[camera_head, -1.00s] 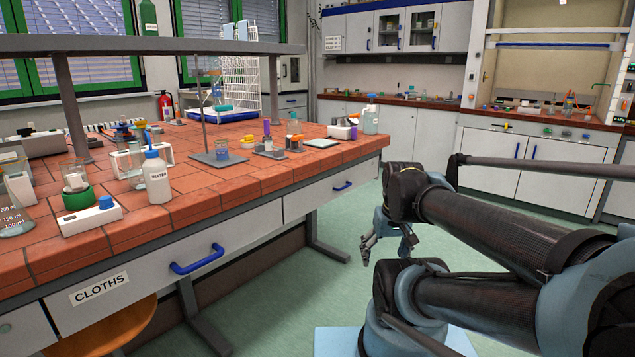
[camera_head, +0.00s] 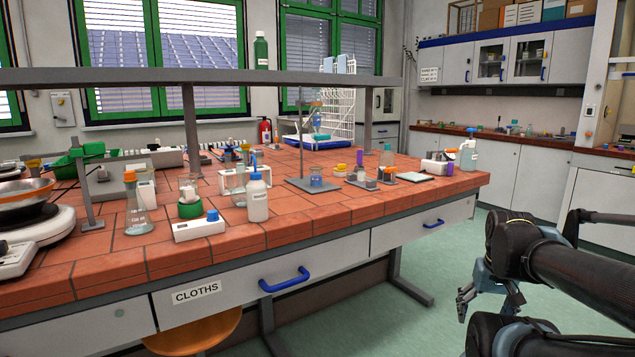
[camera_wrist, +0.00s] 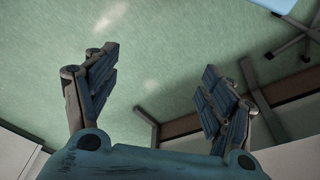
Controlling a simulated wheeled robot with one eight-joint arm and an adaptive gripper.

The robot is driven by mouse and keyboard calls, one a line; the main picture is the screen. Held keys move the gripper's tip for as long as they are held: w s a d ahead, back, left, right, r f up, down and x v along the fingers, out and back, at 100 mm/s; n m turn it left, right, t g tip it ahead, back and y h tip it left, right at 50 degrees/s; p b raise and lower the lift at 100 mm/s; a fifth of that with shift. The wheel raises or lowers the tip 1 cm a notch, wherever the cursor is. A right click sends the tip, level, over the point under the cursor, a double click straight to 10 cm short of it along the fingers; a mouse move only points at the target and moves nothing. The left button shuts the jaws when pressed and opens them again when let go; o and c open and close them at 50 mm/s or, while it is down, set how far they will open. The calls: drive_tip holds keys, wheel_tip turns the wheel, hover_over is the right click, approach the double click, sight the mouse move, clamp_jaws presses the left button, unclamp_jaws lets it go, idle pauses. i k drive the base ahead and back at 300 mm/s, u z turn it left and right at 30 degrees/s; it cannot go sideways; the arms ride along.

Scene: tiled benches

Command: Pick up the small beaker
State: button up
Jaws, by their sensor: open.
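Several small glass vessels stand on the red-tiled bench (camera_head: 330,215). A small beaker with blue contents (camera_head: 316,182) stands on the grey base plate of a stand near the middle. Another small glass vessel with white contents (camera_head: 188,186) sits in a green ring at the left, and a clear glass vessel (camera_head: 387,160) stands farther back on the right. I cannot tell which one the task means. My gripper (camera_head: 488,300) is open and empty, low to the right of the bench and well apart from the glassware. In the wrist view, its spread fingers (camera_wrist: 163,65) have only green floor between them.
A white bottle (camera_head: 258,197), a white device with a blue knob (camera_head: 199,228) and an orange-capped flask (camera_head: 137,210) stand near the front edge. A grey shelf (camera_head: 240,78) spans above the bench. An orange stool (camera_head: 195,335) is below. Floor on the right is clear.

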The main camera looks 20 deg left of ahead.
sight(316, 173)
drive_tip(key=k, duration=0.65)
drive_tip(key=u, duration=0.65)
drive_tip(key=i, duration=1.45)
drive_tip(key=z, duration=0.15)
